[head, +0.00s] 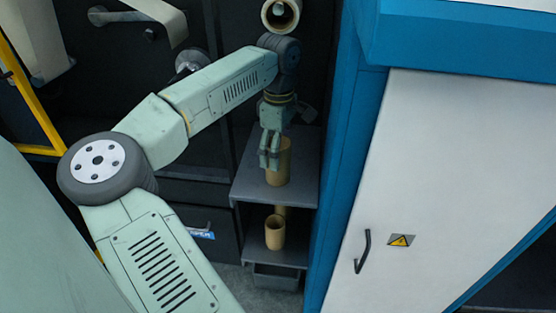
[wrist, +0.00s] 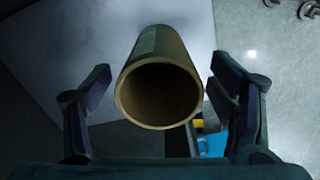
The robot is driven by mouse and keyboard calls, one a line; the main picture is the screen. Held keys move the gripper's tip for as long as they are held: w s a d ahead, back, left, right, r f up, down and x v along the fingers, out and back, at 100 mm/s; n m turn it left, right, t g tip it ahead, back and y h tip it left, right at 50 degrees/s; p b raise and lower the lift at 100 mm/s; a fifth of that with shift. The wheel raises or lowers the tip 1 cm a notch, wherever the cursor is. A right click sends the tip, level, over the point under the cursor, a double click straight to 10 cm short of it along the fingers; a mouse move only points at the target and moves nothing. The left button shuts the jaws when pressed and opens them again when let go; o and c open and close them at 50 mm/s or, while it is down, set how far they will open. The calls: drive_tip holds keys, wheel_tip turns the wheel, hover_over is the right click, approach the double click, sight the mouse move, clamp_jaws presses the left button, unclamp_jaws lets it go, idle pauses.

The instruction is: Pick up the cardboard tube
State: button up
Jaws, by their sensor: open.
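A brown cardboard tube (head: 284,163) stands upright on the upper grey shelf in the head view. My gripper (head: 269,158) is at the tube's upper part, pointing down, and covers some of its left side. In the wrist view the tube (wrist: 157,92) shows its open round end between the two fingers of my gripper (wrist: 160,105). The fingers are spread, with a gap on each side of the tube. I see no contact in the wrist view.
Another cardboard tube (head: 275,233) stands on the lower shelf (head: 293,255), with a further one partly hidden behind it. A roll core (head: 281,14) sits above my wrist. A blue and white cabinet (head: 450,170) stands close on the right of the upper shelf (head: 252,190).

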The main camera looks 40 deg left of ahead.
wheel_tip(320, 180, down, 2)
drive_tip(key=shift+f, duration=0.2)
drive_tip(key=shift+c, duration=0.3)
drive_tip(key=c, duration=1.2)
drive_tip(key=shift+r, duration=0.1)
